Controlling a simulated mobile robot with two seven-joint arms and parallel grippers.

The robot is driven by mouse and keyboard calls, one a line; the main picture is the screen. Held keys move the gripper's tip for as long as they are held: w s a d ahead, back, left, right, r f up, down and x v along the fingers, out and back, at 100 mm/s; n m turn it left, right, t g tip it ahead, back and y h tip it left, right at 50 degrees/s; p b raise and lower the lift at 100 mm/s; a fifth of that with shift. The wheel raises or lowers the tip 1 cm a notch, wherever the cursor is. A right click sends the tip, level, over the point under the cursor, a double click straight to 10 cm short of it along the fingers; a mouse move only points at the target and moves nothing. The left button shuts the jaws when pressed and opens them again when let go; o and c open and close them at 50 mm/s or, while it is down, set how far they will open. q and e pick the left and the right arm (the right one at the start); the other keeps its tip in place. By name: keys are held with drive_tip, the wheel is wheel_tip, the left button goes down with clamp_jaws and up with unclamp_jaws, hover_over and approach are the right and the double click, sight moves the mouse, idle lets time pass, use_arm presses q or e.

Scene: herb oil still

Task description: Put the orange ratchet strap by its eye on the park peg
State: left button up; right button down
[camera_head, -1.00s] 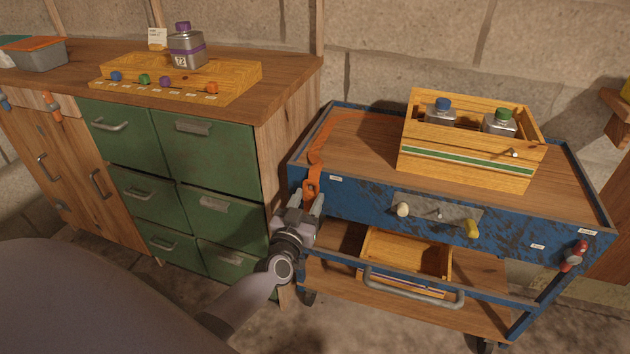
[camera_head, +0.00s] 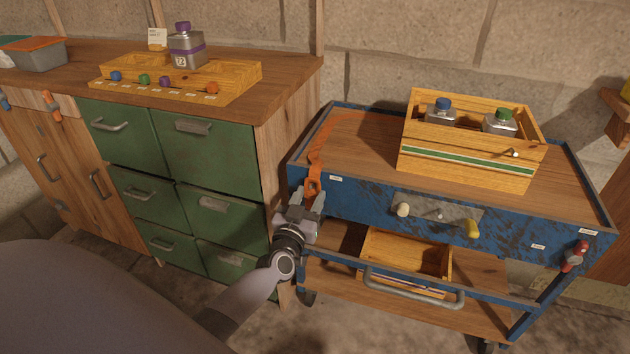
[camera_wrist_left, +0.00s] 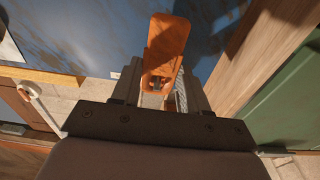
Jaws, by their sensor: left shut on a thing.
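The orange ratchet strap (camera_head: 317,150) runs across the cart top's left end and hangs over its front edge. My left gripper (camera_head: 309,194) is shut on its lower end, in front of the cart's left front corner. In the left wrist view the strap end (camera_wrist_left: 166,42) sits between the fingers (camera_wrist_left: 160,92); the eye is not clear there. On the cart's front plate are a white knob (camera_head: 403,209), a small metal peg (camera_head: 439,214) and a yellow knob (camera_head: 472,229). I cannot tell which is the park peg. My right gripper is not in view.
The blue cart (camera_head: 365,196) carries a wooden crate (camera_head: 465,168) with bottles. A red-handled thing (camera_head: 574,256) hangs at its right front. An open wooden box (camera_head: 405,275) sits on its lower shelf, behind a bar handle (camera_head: 415,294). Green drawers (camera_head: 212,160) stand close on the left.

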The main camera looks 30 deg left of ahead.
use_arm(q)
drive_tip(key=shift+w+a+f, duration=0.15)
drive_tip(key=shift+w+f, duration=0.1)
drive_tip(key=shift+w, duration=0.4)
idle(1.2)
drive_tip(key=shift+f+b, duration=0.2)
drive_tip(key=shift+b, duration=0.15)
drive_tip(key=o, duration=1.1)
drive_tip(key=shift+o, duration=0.2)
drive_tip(key=p+v, duration=0.2)
drive_tip(key=v, duration=0.5)
drive_tip(key=shift+s, duration=0.1)
